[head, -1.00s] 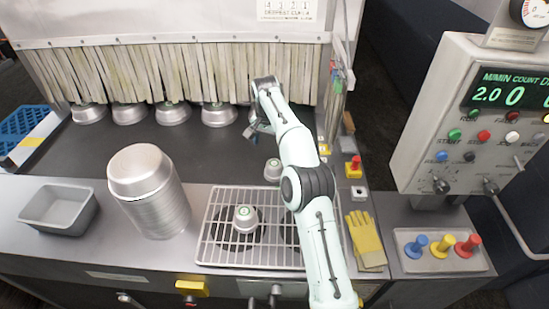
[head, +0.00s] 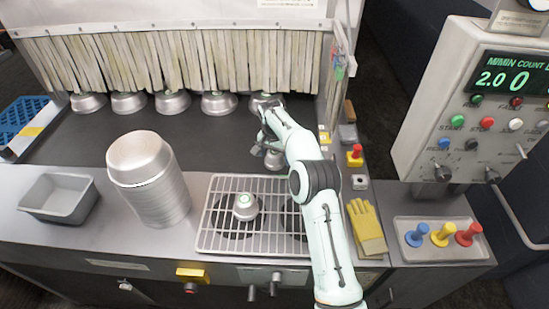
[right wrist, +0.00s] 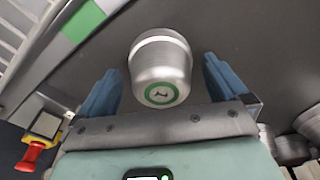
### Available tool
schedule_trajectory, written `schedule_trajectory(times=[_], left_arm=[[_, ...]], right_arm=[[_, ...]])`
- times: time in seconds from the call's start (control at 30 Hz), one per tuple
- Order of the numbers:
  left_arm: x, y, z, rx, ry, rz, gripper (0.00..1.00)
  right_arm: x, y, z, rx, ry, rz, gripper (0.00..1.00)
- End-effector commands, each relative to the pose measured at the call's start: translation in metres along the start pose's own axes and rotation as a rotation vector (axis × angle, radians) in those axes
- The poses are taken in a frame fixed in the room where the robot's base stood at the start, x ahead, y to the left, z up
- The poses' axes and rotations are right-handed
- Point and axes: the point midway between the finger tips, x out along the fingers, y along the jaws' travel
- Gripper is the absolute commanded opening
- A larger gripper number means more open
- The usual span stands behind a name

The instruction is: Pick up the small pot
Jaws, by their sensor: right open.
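A small metal pot (head: 274,163) with a rounded body sits on the dark belt just behind the wire rack, partly hidden by my right gripper (head: 262,150). In the right wrist view the pot (right wrist: 160,58) shows a green ring mark on its end and lies between the two blue fingers of the open gripper (right wrist: 160,66). Gaps show on both sides, so the fingers do not grip it. Another small pot (head: 245,206) stands on the wire rack (head: 210,240). My left gripper is not in view.
Several pots (head: 172,102) line up under the strip curtain (head: 180,62). A tall stack of metal pans (head: 155,190) and a grey tin (head: 62,215) stand left of the rack. A yellow glove (head: 366,228) and a red button (head: 356,151) are to the right.

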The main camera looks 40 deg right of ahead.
Motion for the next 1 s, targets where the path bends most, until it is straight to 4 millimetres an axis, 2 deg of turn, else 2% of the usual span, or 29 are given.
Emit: schedule_trajectory(times=[0.03,0.1,0.3,0.47,0.5,0.77,0.87,1.0], left_arm=[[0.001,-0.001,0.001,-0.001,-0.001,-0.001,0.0],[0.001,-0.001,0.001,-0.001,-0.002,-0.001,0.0],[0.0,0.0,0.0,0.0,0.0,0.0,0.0],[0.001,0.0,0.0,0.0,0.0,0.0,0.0],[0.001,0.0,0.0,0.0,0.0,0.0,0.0],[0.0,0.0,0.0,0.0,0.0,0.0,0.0],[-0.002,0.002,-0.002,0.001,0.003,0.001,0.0],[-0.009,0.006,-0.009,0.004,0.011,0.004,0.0]], right_arm=[[0.008,0.001,0.001,0.001,-0.002,0.002,1.0],[0.012,0.0,0.0,0.001,-0.001,0.0,1.0],[0.011,-0.001,-0.001,0.002,0.001,-0.003,1.0],[0.011,-0.001,-0.001,0.002,0.001,-0.002,0.48],[0.011,-0.001,-0.001,0.002,0.001,-0.002,0.46],[0.009,-0.001,-0.001,0.002,0.001,-0.003,0.46],[-0.001,-0.002,-0.002,0.002,0.003,-0.004,0.46],[-0.028,-0.003,-0.006,0.002,0.005,-0.006,0.46]])
